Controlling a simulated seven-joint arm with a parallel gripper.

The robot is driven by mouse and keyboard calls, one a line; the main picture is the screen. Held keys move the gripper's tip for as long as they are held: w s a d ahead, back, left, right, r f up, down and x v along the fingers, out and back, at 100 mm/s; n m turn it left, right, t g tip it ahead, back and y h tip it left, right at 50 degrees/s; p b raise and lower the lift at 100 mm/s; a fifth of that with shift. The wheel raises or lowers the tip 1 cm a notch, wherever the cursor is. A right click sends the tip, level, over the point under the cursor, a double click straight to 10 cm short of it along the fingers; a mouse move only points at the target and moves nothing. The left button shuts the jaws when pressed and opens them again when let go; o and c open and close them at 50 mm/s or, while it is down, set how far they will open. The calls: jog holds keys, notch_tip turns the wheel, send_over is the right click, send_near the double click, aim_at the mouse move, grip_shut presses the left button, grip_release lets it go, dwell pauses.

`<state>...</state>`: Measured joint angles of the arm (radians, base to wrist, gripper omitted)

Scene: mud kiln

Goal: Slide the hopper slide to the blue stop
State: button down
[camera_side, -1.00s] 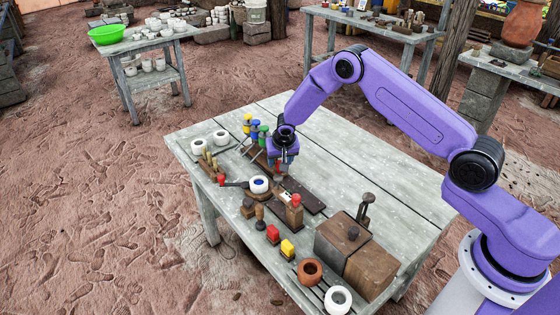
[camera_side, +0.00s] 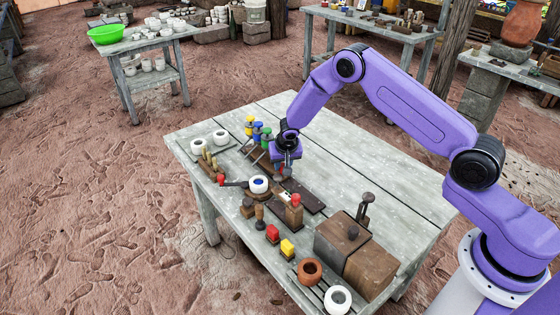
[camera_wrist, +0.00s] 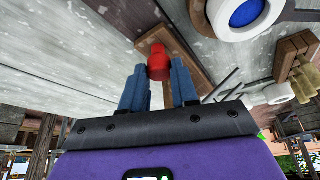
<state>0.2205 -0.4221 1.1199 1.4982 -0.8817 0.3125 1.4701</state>
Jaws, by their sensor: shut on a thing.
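My gripper (camera_side: 284,170) is low over the far part of the near-side work table. In the wrist view its two blue fingers (camera_wrist: 158,85) stand on either side of a red knob (camera_wrist: 158,62) and are shut on it. The knob rises from a brown wooden piece (camera_wrist: 182,62), which seems to be the hopper slide. In the side view a dark wooden track (camera_side: 308,200) runs from under the gripper toward the lower right. The gripper hides much of the slide. I cannot make out the blue stop for certain in either view.
A white pot with blue inside (camera_side: 258,184) stands left of the gripper. Colored spools (camera_side: 257,130) stand behind it. A red-topped wooden block (camera_side: 294,210), red and yellow pieces (camera_side: 287,248) and a wooden box (camera_side: 350,250) are nearer. The table's right side is clear.

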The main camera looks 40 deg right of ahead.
jog(key=shift+s, duration=5.6)
jog(key=c, duration=0.8)
grip_release()
jog(key=shift+c, duration=0.2)
jog(key=v, duration=1.7)
jog(key=shift+r, duration=0.25)
